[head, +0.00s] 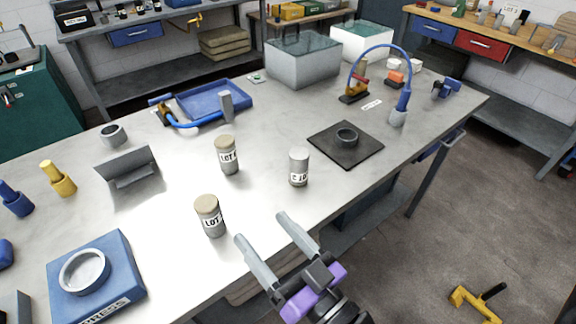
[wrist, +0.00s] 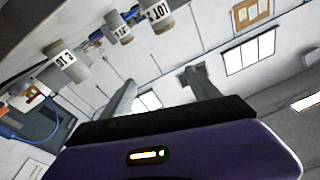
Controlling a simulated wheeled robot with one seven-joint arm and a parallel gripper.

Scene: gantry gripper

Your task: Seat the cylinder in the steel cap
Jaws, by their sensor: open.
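Three labelled cylinders stand upright on the grey table in the head view: a plain grey one (head: 299,166), a tan-topped one behind left (head: 228,155), and a tan-topped one in front (head: 210,216). I cannot tell which the task means. Which one is the steel cap is unclear. My gripper (head: 261,226) is open and empty near the table's front edge, right of the front cylinder. The wrist view shows its fingers apart (wrist: 162,78).
A small steel ring (head: 113,134) and a grey angled bracket (head: 128,170) stand at left. A blue tray (head: 214,99), a clear-topped tank (head: 303,60) and a blue hose arch (head: 381,48) stand farther back. The table around the cylinders is clear.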

